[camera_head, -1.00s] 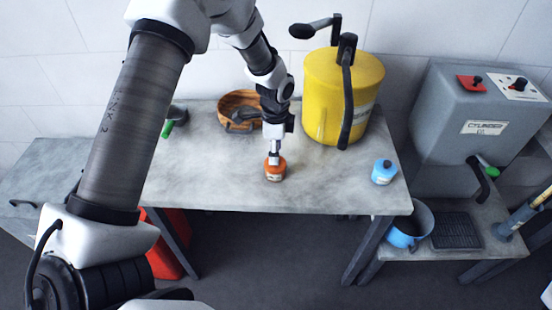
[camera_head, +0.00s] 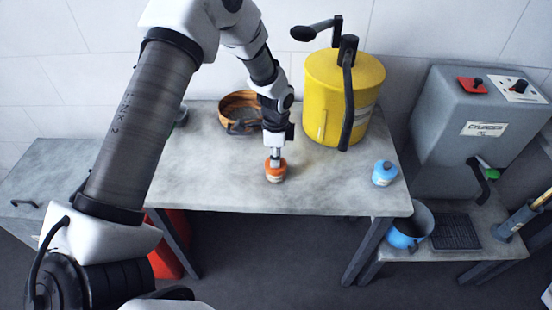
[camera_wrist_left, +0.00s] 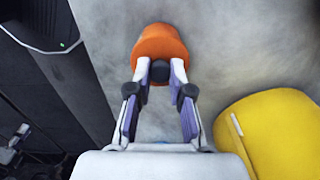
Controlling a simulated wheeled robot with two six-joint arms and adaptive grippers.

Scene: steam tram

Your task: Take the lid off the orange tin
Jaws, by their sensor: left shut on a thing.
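The small orange tin (camera_head: 276,177) stands upright near the middle of the grey table, with a pale label band on its side. Its orange lid (camera_head: 271,164) is on top. My left gripper (camera_head: 275,159) comes down from above and is shut on a dark knob on the lid. In the left wrist view the orange lid (camera_wrist_left: 158,46) is just beyond the fingertips, and the dark knob (camera_wrist_left: 160,70) sits between the fingers (camera_wrist_left: 160,73). Whether the lid is lifted at all is too small to tell. My right gripper is not in view.
A yellow canister (camera_head: 340,85) with a dark crank stands behind, to the right. A wooden-rimmed sieve (camera_head: 238,101) is behind, to the left. A small blue tin (camera_head: 384,173) is at the table's right end. A grey machine (camera_head: 470,140) stands farther right. The table front (camera_head: 220,185) is clear.

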